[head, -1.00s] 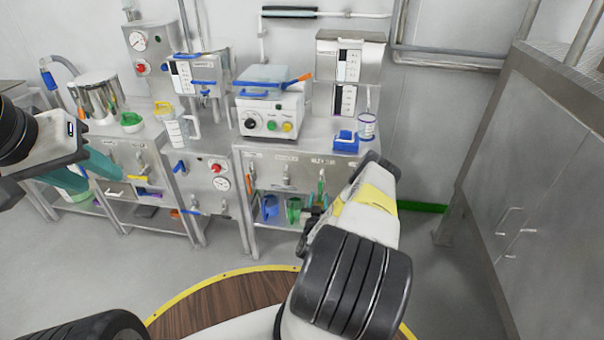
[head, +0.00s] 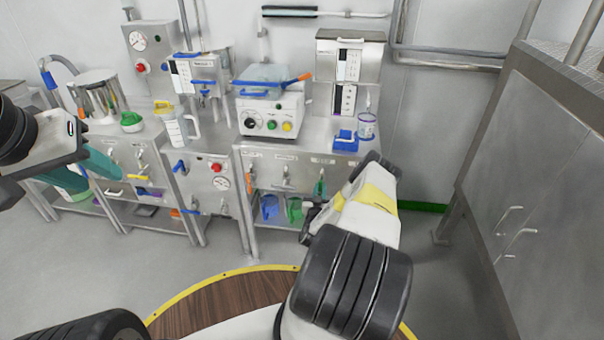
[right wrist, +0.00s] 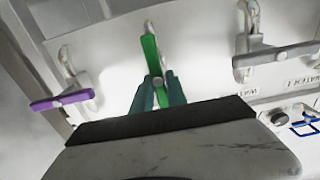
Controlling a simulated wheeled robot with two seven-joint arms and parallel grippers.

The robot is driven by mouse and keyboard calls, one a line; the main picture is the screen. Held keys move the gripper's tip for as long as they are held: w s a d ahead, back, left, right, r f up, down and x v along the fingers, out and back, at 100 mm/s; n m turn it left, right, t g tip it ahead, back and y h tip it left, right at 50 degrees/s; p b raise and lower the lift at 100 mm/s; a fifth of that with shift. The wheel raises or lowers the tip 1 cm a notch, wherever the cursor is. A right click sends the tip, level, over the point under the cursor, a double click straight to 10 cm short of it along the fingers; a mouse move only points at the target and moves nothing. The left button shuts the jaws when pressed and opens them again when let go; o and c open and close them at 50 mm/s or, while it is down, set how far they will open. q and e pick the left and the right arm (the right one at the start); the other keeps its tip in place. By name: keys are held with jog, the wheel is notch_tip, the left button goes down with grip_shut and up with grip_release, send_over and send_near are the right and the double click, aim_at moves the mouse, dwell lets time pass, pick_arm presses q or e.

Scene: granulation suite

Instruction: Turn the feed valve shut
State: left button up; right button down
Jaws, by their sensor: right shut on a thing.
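A green valve lever (right wrist: 150,55) stands in the middle of the right wrist view, in line with its pipe. My right gripper (right wrist: 158,85) has its teal fingers closed around the lever near its pivot. No label shows that names this valve as the feed valve. The green lever also shows in the head view (head: 320,187), on the front of the right bench. There my right arm hides most of the right gripper. My left gripper (head: 85,172) hangs at the left with its teal fingers apart and nothing visible between them.
A purple lever (right wrist: 62,101) and a grey lever (right wrist: 275,56) flank the green one, both lying crosswise. Blue (head: 270,207) and green (head: 294,209) scoops sit below the bench top. A white machine (head: 270,112) stands on it. Open floor lies in front.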

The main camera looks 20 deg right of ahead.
jog(key=shift+m, duration=0.3)
jog(key=m, duration=0.3)
jog(key=shift+s+d+m, duration=0.1)
jog(key=shift+d+m, duration=0.1)
jog(key=shift+m, duration=0.2)
jog(key=shift+s+d+f+m, duration=0.1)
jog(key=shift+f+m, duration=0.1)
jog(key=shift+m, duration=2.05)
jog(key=shift+s+d+f+m, duration=0.1)
jog(key=shift+f+m, duration=0.15)
jog(key=shift+m, duration=1.95)
jog(key=shift+f+m, duration=0.2)
jog(key=shift+m, duration=2.05)
jog(key=c, duration=1.3)
grip_release()
